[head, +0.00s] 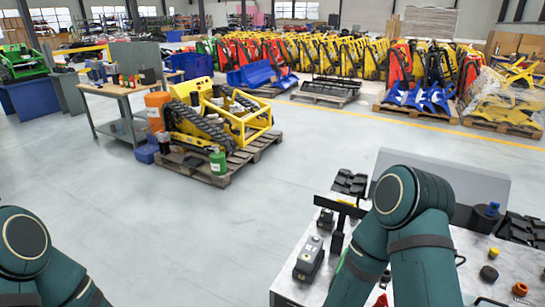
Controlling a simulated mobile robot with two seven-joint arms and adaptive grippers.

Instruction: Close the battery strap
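Neither gripper shows in the head view. My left arm (28,255) enters at the bottom left corner, and its far end is out of frame. My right arm (402,205) is bent in front of the workbench (285,289) at the lower right and hides its middle. I cannot make out a battery strap. A dark grey box-shaped device (309,259) lies on the bench's left part and may be a battery, but I cannot tell. A black T-shaped piece (338,240) stands upright beside it.
The bench also holds a yellow-topped knob (493,253), an orange-red knob (520,289) and a black container (484,217). The floor between is clear.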

